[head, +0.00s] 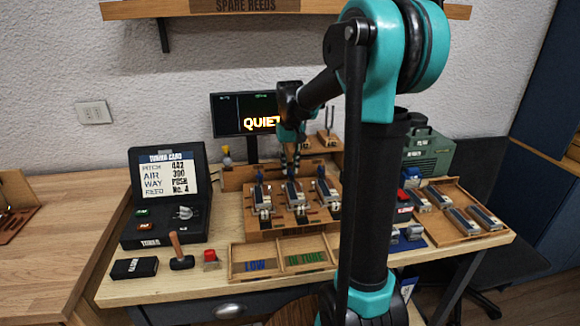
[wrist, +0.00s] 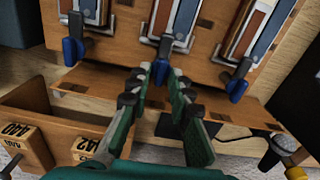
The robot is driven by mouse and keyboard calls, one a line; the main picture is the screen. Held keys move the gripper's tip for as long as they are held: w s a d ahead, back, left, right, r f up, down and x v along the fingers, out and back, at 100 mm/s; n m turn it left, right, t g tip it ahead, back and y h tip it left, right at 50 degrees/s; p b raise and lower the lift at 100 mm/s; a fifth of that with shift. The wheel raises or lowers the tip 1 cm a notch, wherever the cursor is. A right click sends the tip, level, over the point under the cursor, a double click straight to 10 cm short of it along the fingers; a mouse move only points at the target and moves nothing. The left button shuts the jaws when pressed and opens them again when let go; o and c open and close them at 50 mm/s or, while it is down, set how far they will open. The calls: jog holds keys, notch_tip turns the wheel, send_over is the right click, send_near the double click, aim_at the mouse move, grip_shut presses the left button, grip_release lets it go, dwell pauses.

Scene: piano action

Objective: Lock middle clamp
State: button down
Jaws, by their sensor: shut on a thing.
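The wooden fixture (head: 258,222) on the bench holds three reed clamps in a row. The middle clamp (head: 296,198) sits between the left clamp (head: 262,200) and the right clamp (head: 327,190). In the wrist view, the clamps have blue levers: the middle lever (wrist: 160,73), one to its left (wrist: 72,51) and one to its right (wrist: 237,88). My gripper (wrist: 162,75) has its fingertips on both sides of the middle lever and is shut on it. In the head view, my gripper (head: 290,160) is at the fixture's far side, and my arm hides part of the area.
A screen reading "QUIET" (head: 232,115) stands behind the fixture. A wooden box with blocks marked 440 (wrist: 60,115) is close to my gripper at left. A tuning card case (head: 122,228), mallet (head: 178,250) and low/in tune tray (head: 283,272) are in front and left.

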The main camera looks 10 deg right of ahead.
jog(key=shift+m, duration=0.3)
jog(key=c, duration=1.4)
grip_release()
notch_tip(320, 180, up, 12)
